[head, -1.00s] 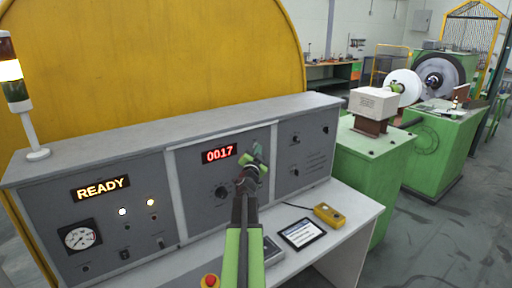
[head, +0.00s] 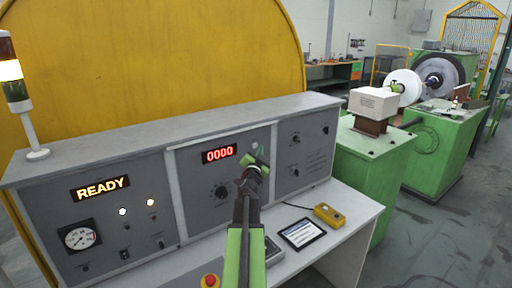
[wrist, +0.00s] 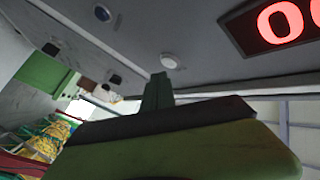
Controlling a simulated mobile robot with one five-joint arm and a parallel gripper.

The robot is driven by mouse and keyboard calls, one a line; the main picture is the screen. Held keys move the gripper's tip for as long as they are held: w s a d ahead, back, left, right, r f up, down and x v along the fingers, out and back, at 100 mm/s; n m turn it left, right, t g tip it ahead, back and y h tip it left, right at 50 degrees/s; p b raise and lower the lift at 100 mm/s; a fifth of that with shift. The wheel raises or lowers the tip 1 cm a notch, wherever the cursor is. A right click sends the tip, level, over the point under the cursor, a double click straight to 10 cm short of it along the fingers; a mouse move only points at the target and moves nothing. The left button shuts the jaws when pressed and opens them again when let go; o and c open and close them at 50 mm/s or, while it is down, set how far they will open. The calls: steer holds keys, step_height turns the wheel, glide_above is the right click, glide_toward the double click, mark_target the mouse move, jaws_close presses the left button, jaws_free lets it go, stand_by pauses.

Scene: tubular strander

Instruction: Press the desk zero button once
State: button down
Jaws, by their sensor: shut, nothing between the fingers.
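The desk (head: 190,220) has a grey sloping panel with a red counter display (head: 219,154) reading 0000. In the wrist view the display (wrist: 275,24) shows large at the upper right. A pale round button (wrist: 171,61) sits on the panel beside the display, just beyond my fingertips; I cannot read any label on it. My gripper (head: 256,161) is shut and empty, in front of the panel to the right of the display. In the wrist view its narrow tip (wrist: 159,88) appears just below the button, with no visible contact.
A READY sign (head: 101,188), a gauge (head: 79,238) and a dark knob (head: 221,192) are on the panel. A red stop button (head: 210,281), a tablet (head: 302,233) and a yellow box (head: 328,214) are on the desk top. A green machine stands at right.

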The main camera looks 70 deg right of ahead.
steer(key=s+a, duration=0.2)
steer(key=s, duration=0.2)
steer(key=shift+s+a, duration=0.15)
steer(key=shift+a, duration=0.25)
steer(key=shift+s, duration=0.1)
stand_by(0.8)
